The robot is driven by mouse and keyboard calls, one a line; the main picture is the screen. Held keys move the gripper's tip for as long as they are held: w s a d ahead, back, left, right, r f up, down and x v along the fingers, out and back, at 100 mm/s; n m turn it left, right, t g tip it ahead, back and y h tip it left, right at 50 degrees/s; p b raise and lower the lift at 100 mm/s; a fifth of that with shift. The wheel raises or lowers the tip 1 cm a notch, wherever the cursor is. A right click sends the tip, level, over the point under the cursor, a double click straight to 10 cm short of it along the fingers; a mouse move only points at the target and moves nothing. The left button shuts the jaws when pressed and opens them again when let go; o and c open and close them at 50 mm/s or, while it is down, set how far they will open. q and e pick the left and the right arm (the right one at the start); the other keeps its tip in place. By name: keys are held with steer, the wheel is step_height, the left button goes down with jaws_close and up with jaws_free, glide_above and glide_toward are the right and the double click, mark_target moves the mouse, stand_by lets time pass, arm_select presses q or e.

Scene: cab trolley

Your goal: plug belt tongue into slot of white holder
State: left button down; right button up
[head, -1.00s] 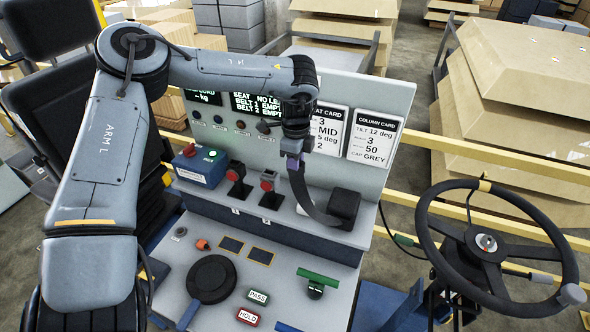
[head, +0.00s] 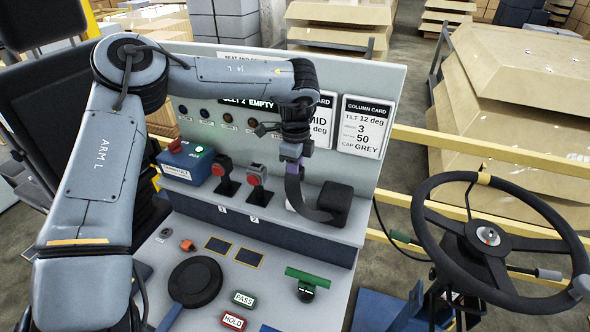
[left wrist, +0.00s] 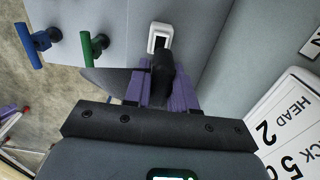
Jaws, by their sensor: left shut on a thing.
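My left gripper (head: 292,160) is shut on the dark belt tongue (left wrist: 163,68), which sits between its purple fingers in the left wrist view. The black belt (head: 300,195) hangs from the gripper in a curve to a black block (head: 336,202) on the console ledge. The white holder (left wrist: 160,36) with its dark slot shows just beyond the tongue in the left wrist view. The tongue's tip points at the holder and overlaps its near edge in the picture; I cannot tell whether they touch. In the head view the belt and gripper largely hide that spot. My right gripper is not in view.
Two red-topped stands (head: 256,176) stand left of the gripper on the ledge. A blue box (head: 186,160) is further left. A green-handled control (head: 307,280) is on the lower console. The upright panel with cards (head: 364,126) rises close behind. A steering wheel (head: 490,238) is at right.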

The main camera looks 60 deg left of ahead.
arm_select(q)
steer(key=shift+f, duration=0.1)
steer(key=shift+f+b, duration=0.75)
steer(key=shift+f, duration=0.15)
steer(key=shift+f+b, duration=1.4)
steer(key=shift+f, duration=0.5)
stand_by(0.5)
steer(key=shift+f, duration=0.55)
steer(key=c, duration=0.8)
jaws_free()
steer(key=shift+c, duration=0.2)
